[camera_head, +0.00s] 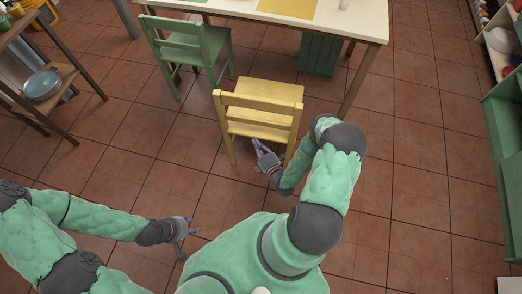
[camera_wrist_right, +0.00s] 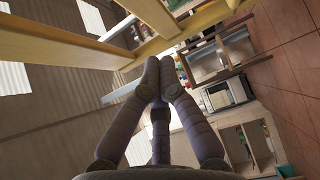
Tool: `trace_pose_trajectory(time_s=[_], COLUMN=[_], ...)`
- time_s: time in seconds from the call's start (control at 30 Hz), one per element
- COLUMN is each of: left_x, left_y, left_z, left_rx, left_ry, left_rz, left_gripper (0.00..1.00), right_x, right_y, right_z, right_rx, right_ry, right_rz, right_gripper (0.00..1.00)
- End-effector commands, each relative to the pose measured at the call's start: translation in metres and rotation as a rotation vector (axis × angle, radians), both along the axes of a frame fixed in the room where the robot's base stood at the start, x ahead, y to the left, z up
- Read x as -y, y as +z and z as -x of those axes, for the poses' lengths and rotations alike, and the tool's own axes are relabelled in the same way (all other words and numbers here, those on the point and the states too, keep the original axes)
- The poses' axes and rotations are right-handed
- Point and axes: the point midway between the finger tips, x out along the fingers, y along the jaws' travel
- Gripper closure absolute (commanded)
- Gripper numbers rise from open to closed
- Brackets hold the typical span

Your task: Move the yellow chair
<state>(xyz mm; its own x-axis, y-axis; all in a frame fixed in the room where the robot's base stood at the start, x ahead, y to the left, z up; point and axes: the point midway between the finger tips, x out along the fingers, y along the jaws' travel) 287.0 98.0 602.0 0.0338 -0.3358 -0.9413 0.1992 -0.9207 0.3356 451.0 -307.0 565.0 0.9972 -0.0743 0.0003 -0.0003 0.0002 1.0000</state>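The yellow chair (camera_head: 262,96) stands upright on the floor at the table's near side, its slatted back toward me. My right gripper (camera_head: 258,146) is low behind the chair back, by its rear legs. In the right wrist view, the right gripper's fingers (camera_wrist_right: 161,66) converge with their tips close together, and nothing shows between them. Yellow chair bars (camera_wrist_right: 60,48) cross the top of that view, close to the fingertips; I cannot tell whether they touch. My left gripper (camera_head: 190,235) is open and empty over the floor, left of and nearer than the chair.
A white-topped table (camera_head: 345,22) stands behind the chair. A green chair (camera_head: 190,48) is to its left, and a green box (camera_head: 319,55) is under the table. A wooden shelf (camera_head: 60,80) is at the left, green shelving (camera_head: 503,120) at the right. The tiled floor between is clear.

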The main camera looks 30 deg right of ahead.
Motion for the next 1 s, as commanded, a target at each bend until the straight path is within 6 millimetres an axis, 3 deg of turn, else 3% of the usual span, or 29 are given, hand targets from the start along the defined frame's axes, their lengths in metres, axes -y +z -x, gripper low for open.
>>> trace_pose_trajectory(time_s=[0.2,0.4,1.0], left_x=[0.000,0.000,0.000], left_y=[-0.014,-0.024,-0.026], left_z=[0.000,0.000,0.000], left_rx=[0.000,0.000,0.000], left_ry=[0.000,0.000,0.000], left_rz=[0.000,0.000,0.000], left_gripper=[0.60,0.60,0.60], right_x=[0.002,0.024,0.035], right_y=[-0.001,-0.002,0.000], right_z=[-0.042,-0.058,-0.065], right_rx=[0.004,0.001,0.000], right_ry=[0.003,0.000,0.000], right_rz=[0.002,0.002,0.000], right_gripper=[1.00,1.00,1.00])
